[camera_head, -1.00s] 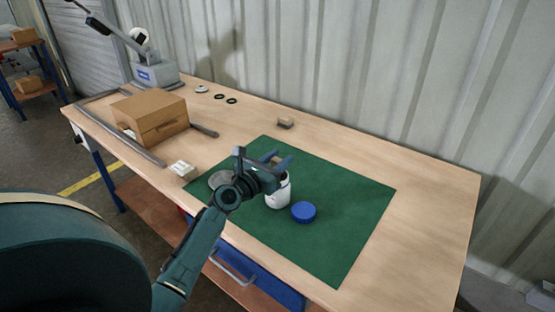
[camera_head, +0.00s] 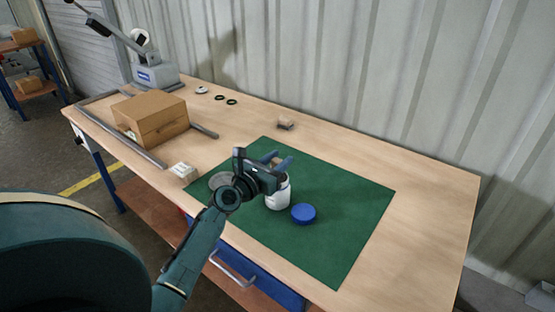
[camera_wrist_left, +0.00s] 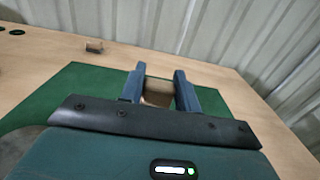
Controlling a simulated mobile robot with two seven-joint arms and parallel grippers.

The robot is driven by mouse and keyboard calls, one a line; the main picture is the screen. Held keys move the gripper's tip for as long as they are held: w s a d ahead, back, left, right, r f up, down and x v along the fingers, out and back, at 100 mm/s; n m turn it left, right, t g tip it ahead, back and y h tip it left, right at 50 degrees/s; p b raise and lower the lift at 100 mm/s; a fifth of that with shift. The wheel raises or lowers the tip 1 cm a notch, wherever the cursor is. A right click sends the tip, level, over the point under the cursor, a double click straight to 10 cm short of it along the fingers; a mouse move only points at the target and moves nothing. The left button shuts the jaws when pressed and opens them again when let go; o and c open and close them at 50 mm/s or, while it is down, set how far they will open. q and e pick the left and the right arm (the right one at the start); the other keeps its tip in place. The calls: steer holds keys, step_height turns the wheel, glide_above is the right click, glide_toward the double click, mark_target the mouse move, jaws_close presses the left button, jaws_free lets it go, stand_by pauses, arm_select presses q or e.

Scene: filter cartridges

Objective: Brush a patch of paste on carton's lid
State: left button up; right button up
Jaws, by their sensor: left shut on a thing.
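The brown carton (camera_head: 150,112) sits closed at the left of the workbench, its lid facing up. My left gripper (camera_head: 279,162) is over the green mat, above a white jar (camera_head: 278,198). It is shut on a tan, wood-coloured thing, probably the brush, which shows between the fingers in the left wrist view (camera_wrist_left: 158,93). Its lower part is hidden, so I cannot tell whether it reaches into the jar. A blue lid (camera_head: 303,214) lies on the mat to the right of the jar. No paste is visible on the carton. My right gripper is not in view.
The green mat (camera_head: 350,205) covers the middle of the bench. Grey rails (camera_head: 130,146) run around the carton. The bench's right end is clear.

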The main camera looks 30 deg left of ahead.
mark_target(277, 160)
arm_select(q)
steer(key=shift+r+p, duration=0.35)
steer(key=shift+r, duration=0.4)
step_height(277, 160, up, 2)
steer(key=shift+r+p, duration=0.1)
steer(key=shift+p, duration=1)
steer(key=shift+r+p, duration=0.25)
steer(key=shift+p, duration=0.05)
steer(key=shift+r+p, duration=0.95)
steer(key=shift+r, duration=0.15)
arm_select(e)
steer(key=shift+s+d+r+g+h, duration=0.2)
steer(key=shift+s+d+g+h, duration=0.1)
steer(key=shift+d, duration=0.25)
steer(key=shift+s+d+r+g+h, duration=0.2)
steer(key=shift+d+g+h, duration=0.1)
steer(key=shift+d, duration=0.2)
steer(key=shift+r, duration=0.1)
